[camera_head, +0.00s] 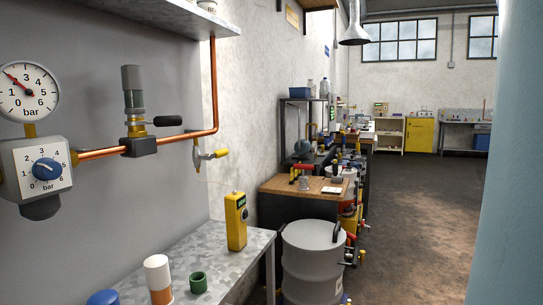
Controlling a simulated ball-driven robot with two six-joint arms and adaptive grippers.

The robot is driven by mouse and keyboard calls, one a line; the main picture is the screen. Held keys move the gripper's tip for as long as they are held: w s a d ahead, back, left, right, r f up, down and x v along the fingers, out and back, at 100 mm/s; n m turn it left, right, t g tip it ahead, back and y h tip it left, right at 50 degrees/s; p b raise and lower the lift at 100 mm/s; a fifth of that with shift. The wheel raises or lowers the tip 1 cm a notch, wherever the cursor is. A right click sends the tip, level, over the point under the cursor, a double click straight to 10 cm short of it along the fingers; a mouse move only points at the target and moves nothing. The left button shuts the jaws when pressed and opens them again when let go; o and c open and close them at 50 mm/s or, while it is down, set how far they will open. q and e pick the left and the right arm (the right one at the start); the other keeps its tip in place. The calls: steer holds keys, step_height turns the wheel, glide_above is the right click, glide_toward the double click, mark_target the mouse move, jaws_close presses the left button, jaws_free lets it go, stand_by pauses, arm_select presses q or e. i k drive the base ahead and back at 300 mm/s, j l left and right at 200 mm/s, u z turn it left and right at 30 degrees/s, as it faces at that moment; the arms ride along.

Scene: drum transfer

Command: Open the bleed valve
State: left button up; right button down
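A small metal valve with a yellow lever (220,153) hangs below the copper pipe (175,138) on the left wall, near the bend where the pipe turns upward. It looks like the bleed valve. Its lever sticks out to the right, tilted slightly up. Left of it on the same pipe is a fitting with a dark upright cylinder (133,88) and a black handle (168,120) pointing right. A regulator with a blue knob (46,169) and a round pressure gauge (28,93) is at the far left. The gauge's red needle points up-left. Neither gripper is in view.
A grey bench (215,265) below the pipe holds a yellow handheld device (236,222), a green cup (198,282) and a white-topped container (158,275). A grey drum (313,260) stands beside it. The floor (415,225) to the right is clear.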

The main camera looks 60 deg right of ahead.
mark_target(222, 153)
steer(key=z, duration=1.55)
steer(key=u, duration=0.3)
steer(key=i+l+u, duration=0.2)
steer(key=l+u, duration=0.15)
steer(key=u, duration=0.15)
steer(key=i+l+u, duration=0.15)
steer(key=l+u, duration=0.35)
steer(key=j, duration=0.1)
